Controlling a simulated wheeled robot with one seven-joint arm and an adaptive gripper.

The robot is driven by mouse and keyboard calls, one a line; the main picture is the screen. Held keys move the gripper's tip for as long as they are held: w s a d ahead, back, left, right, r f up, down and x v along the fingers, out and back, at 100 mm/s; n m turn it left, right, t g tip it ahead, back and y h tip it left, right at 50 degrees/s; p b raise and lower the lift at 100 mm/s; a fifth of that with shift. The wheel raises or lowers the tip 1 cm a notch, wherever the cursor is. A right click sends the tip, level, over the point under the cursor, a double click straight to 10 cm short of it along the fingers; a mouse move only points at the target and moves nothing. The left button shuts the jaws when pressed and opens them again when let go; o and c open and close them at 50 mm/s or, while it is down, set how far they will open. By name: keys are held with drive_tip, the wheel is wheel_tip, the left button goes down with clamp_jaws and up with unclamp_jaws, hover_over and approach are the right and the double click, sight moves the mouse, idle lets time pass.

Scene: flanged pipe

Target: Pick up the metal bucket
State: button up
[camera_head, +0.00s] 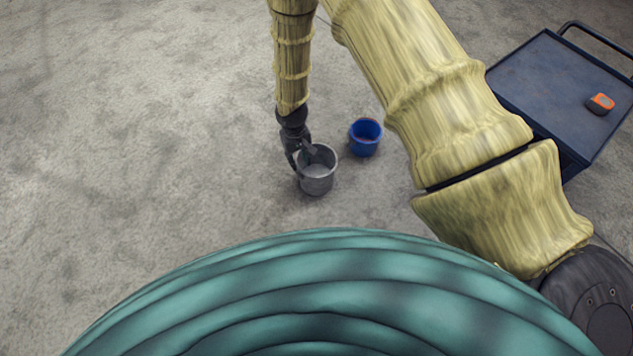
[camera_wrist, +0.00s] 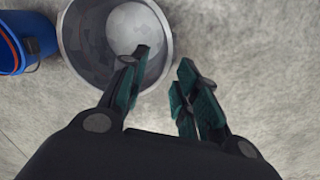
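The metal bucket (camera_head: 318,181) is grey and stands upright on the concrete floor, with its open top facing up. It also shows in the wrist view (camera_wrist: 84,38) at the top, apparently empty, with a pale round bottom. My gripper (camera_head: 304,150) points down at the bucket's left and far rim. In the wrist view my gripper (camera_wrist: 164,72) is open, with a gap between its teal-padded fingers. The left finger overlaps the bucket's inside and the right finger is outside it. The rim lies between them. I cannot tell whether either finger touches the wall.
A blue bucket (camera_head: 365,142) stands close by, behind and right of the metal one; it also shows in the wrist view (camera_wrist: 36,38). A dark cart (camera_head: 535,85) with an orange-and-black tool (camera_head: 600,103) is at the right. The floor to the left is clear.

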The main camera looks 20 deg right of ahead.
drive_tip(key=b, duration=0.2)
hover_over(301, 178)
drive_tip(key=f, duration=0.4)
drive_tip(key=w+f, duration=0.1)
drive_tip(key=shift+d+f, duration=0.1)
drive_tip(key=shift+f, duration=0.3)
drive_tip(key=shift+s+f+b, duration=0.15)
drive_tip(key=shift+f+b, duration=1.8)
drive_tip(key=shift+f, duration=0.65)
drive_tip(key=shift+r, duration=0.1)
clamp_jaws()
